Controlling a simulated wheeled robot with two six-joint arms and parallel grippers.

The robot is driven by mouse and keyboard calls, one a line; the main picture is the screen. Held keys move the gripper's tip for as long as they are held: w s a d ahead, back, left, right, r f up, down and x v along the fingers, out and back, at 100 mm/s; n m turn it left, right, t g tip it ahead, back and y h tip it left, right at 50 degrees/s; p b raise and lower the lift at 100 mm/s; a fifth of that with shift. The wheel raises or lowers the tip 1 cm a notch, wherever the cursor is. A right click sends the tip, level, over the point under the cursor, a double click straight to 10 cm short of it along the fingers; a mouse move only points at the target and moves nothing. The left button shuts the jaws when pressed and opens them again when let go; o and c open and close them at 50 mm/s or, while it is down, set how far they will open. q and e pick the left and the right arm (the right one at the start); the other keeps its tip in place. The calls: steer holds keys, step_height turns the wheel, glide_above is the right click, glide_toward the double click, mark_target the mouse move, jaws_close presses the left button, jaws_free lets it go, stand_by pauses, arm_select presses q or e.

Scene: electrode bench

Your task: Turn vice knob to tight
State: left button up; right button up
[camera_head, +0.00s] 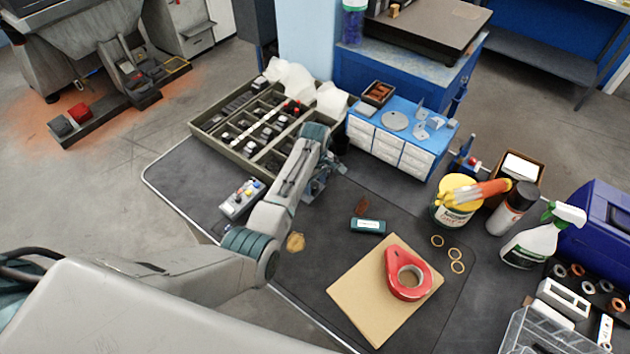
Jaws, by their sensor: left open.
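A small blue-grey metal device, apparently the vice (318,184), stands on the dark bench mat just right of my left forearm. My arm covers part of it, and I cannot make out its knob. My left gripper (341,146) is at the far end of the arm, above and close to the vice, between the compartment tray and the blue drawer unit. It is small and dark here, and its fingers are mostly hidden behind the wrist. It is open, and I see nothing held in it. I cannot tell whether it touches the vice. My right gripper is not in view.
The compartment tray (196,127) lies behind the arm, and the blue drawer unit (416,151) stands right of the gripper. A button box (241,199) is left of the forearm. Bottles stand at right.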

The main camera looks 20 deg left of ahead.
arm_select(q)
steer(key=shift+f, duration=0.1)
steer(key=shift+c, duration=0.3)
steer(key=c, duration=0.9)
steer(key=shift+m+p, duration=0.3)
steer(key=shift+p, duration=0.25)
steer(key=o, duration=1)
steer(key=shift+c, duration=0.2)
